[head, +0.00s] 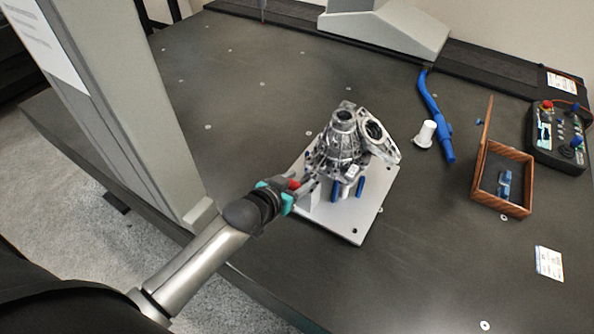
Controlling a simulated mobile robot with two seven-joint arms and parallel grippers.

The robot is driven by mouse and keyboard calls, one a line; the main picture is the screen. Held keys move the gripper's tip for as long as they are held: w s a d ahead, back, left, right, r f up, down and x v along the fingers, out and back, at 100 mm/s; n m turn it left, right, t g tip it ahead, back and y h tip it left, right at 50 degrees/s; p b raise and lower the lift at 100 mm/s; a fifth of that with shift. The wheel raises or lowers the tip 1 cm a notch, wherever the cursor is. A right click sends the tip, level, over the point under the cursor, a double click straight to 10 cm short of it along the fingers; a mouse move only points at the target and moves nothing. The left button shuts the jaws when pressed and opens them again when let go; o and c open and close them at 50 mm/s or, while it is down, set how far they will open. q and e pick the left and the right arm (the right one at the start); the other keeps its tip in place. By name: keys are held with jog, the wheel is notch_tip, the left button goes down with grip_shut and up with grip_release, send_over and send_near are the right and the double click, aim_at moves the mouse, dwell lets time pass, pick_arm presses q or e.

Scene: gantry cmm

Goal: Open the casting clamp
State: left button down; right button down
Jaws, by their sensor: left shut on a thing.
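A silver metal casting (342,142) stands on a light grey fixture plate (343,232) in the middle of the dark table. Blue pins (360,188) and grey blocks show under and beside it. The casting clamp (309,188) is at the plate's left side, small and partly hidden by my gripper. My left gripper (299,187) reaches in from the lower left and is shut at the clamp, beside a red part that looks like its handle (294,184). The exact grip is too small to make out. My right gripper is not in view.
A grey gantry column (125,110) stands close on the left. To the right are a blue hose-like tool (434,115), a white spool-shaped piece (425,134), an open wooden box (502,180), a control pendant (559,137) and a card (549,263). The front right table area is mostly clear.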

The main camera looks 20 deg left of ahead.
pick_arm(q)
jog(key=shift+w+d+r+g+y+p, duration=0.1)
jog(key=shift+w+r+g+p, duration=0.35)
jog(key=shift+p, duration=0.85)
jog(key=shift+w+a+r+g+y+p, duration=0.15)
jog(key=shift+g+p, duration=0.6)
jog(key=shift+p, duration=0.55)
jog(key=shift+w+d+r+g+y+p, duration=0.25)
jog(key=shift+g+p, duration=0.35)
jog(key=shift+p, duration=0.7)
jog(key=shift+w+r+g+p, duration=0.1)
jog(key=shift+w+g+p, duration=0.2)
jog(key=shift+g+p, duration=0.6)
jog(key=shift+w+g+p, duration=0.3)
jog(key=shift+g+p, duration=0.3)
jog(key=shift+p, duration=0.1)
jog(key=shift+c, duration=1.4)
grip_release()
jog(key=shift+w, duration=0.1)
